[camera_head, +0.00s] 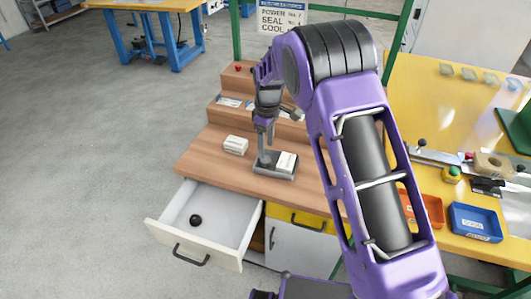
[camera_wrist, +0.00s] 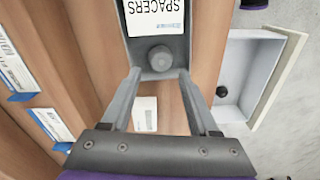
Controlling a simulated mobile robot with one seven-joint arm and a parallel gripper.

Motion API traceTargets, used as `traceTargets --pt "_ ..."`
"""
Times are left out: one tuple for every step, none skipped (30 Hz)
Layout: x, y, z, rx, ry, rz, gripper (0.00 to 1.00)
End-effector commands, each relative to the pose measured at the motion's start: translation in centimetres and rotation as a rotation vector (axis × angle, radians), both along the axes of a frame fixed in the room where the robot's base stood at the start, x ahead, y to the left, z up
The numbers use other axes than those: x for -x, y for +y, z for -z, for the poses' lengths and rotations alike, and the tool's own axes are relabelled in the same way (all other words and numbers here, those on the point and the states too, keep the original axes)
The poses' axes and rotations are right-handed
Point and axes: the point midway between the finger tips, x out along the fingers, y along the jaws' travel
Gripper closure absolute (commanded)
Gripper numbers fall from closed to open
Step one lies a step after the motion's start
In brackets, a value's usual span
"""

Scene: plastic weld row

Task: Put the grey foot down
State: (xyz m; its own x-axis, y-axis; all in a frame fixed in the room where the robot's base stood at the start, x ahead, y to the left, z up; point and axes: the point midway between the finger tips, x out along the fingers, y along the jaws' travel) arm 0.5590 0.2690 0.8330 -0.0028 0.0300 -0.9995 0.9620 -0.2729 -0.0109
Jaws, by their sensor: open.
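The grey foot (camera_head: 262,171) is a flat dark grey plate with a round grey knob, and it appears to lie flat on the wooden bench top. It also shows at the top of the wrist view (camera_wrist: 160,58), with a white card marked SPACERS (camera_wrist: 156,16) on it. My gripper (camera_head: 264,155) is low over the knob end of the foot. In the wrist view my gripper (camera_wrist: 159,72) is open, with one fingertip on each side of the knob and a gap to each.
A white box (camera_head: 235,145) stands left of the foot on the wooden bench (camera_head: 200,158). An open drawer (camera_head: 225,232) with a black ball (camera_head: 196,220) juts out below. Wooden steps with labels (camera_head: 229,102) rise behind. Blue (camera_head: 475,222) and orange bins sit right.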

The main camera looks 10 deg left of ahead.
Motion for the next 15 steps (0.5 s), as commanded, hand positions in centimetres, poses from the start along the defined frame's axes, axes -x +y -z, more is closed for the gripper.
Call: traceTargets --pt "-0.1 -0.1 -1.4 -0.002 -0.004 0.001 0.39" --pt "-0.1 -0.1 -2.1 -0.002 -0.003 0.002 0.39" --pt "-0.1 -0.1 -2.9 -0.002 -0.004 0.003 0.39" --pt "-0.1 -0.1 -3.5 -0.002 -0.003 0.003 0.39" --pt "-0.1 -0.2 -4.0 -0.001 -0.002 0.002 0.39" --pt "-0.1 -0.2 -4.7 -0.001 -0.003 0.002 0.39" --pt "-0.1 -0.2 -5.1 -0.001 -0.002 0.001 0.39" --pt "-0.1 -0.2 -5.5 -0.001 -0.001 0.001 0.39" --pt "-0.1 -0.2 -5.9 -0.001 -0.001 0.001 0.39" --pt "-0.1 -0.2 -6.1 -0.001 -0.001 0.001 0.39" --pt "0.0 -0.2 -6.4 -0.001 -0.001 0.001 0.39" --pt "0.0 -0.2 -6.6 0.000 0.000 0.001 0.39" --pt "0.0 -0.2 -6.7 0.000 0.000 0.001 0.39" --pt "0.0 -0.2 -6.8 0.000 0.000 0.001 0.39" --pt "0.0 -0.2 -6.9 0.000 0.000 0.001 0.39"
